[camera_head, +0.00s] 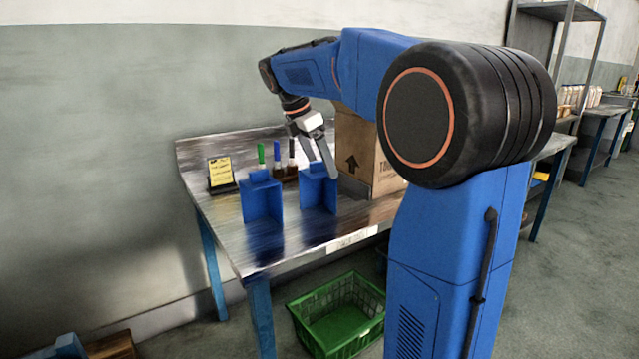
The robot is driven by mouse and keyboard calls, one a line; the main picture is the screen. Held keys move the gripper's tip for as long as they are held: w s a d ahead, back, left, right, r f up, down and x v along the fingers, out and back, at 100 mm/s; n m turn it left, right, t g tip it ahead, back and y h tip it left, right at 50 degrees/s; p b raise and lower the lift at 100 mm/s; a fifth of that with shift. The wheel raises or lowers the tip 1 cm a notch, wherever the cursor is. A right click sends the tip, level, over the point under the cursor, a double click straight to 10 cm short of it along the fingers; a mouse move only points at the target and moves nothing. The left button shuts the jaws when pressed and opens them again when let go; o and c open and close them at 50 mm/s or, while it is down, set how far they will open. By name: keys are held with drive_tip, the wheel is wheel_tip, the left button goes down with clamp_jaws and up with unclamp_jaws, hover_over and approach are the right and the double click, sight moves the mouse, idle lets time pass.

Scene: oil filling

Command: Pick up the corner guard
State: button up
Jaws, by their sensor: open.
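Two blue corner guards stand upright on the metal table (222,233). The left corner guard (262,203) stands apart from my gripper. The right corner guard (316,194) stands close to the cardboard box. My gripper (321,166) points down at the top of the right corner guard, with its fingers apart. One finger shows in front of the guard's upper right side. I cannot tell whether the fingers straddle the guard or touch it.
The cardboard box (355,150) stands just right of the gripper, partly behind my arm. Several markers (277,155) stand upright behind the guards. A yellow sign (220,170) is at the left. A green crate (340,312) sits on the floor below the table's front edge.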

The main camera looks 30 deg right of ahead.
sight(318, 188)
drive_tip(key=shift+x, duration=3.05)
drive_tip(key=shift+a, duration=0.15)
drive_tip(key=shift+c, duration=0.7)
drive_tip(key=c, duration=0.9)
